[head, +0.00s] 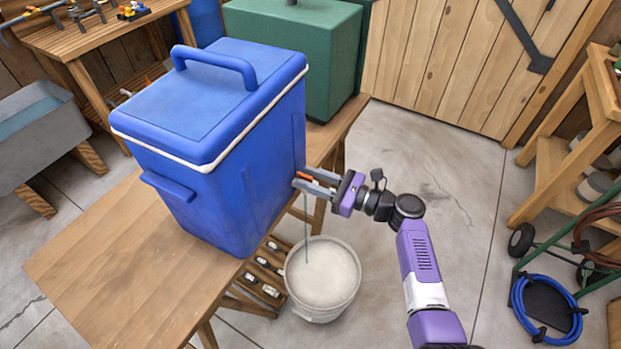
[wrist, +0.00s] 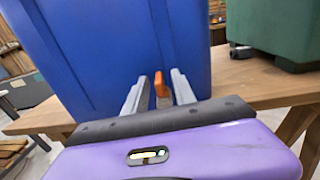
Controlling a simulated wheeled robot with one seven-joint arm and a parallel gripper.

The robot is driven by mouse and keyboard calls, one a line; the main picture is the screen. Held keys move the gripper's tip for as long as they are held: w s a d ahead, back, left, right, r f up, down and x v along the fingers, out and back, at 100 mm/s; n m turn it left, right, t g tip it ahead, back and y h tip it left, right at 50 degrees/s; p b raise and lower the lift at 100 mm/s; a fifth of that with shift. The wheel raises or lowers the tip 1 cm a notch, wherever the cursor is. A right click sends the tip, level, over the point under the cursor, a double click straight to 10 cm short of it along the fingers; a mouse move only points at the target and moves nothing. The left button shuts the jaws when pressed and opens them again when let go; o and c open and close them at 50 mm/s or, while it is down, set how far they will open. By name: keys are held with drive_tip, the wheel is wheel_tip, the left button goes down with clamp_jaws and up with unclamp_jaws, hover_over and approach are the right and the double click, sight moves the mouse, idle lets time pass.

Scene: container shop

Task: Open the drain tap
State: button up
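A blue cooler (head: 215,140) with a lid and handle stands on a wooden table. The drain tap's orange lever (head: 304,177) is low on its right side; the lever shows upright in the wrist view (wrist: 161,90). My gripper (head: 303,178) is at the tap, its two grey fingers apart with the lever between them. In the wrist view the fingers (wrist: 158,80) stand either side of the lever, the right one closer to it; contact cannot be told. A thin bluish stream (head: 306,228) runs down below the tap into the bucket. The tap's body is mostly hidden.
A white bucket (head: 322,278) stands on the floor below the tap. A green box (head: 295,55) stands behind the cooler. The wooden table (head: 110,270) is bare at the front left. A cart with hoses (head: 547,310) is at right; the floor between is clear.

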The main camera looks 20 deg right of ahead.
drive_tip(key=v, duration=0.7)
drive_tip(key=shift+s+d, duration=0.25)
drive_tip(key=shift+s, duration=0.05)
idle(0.4)
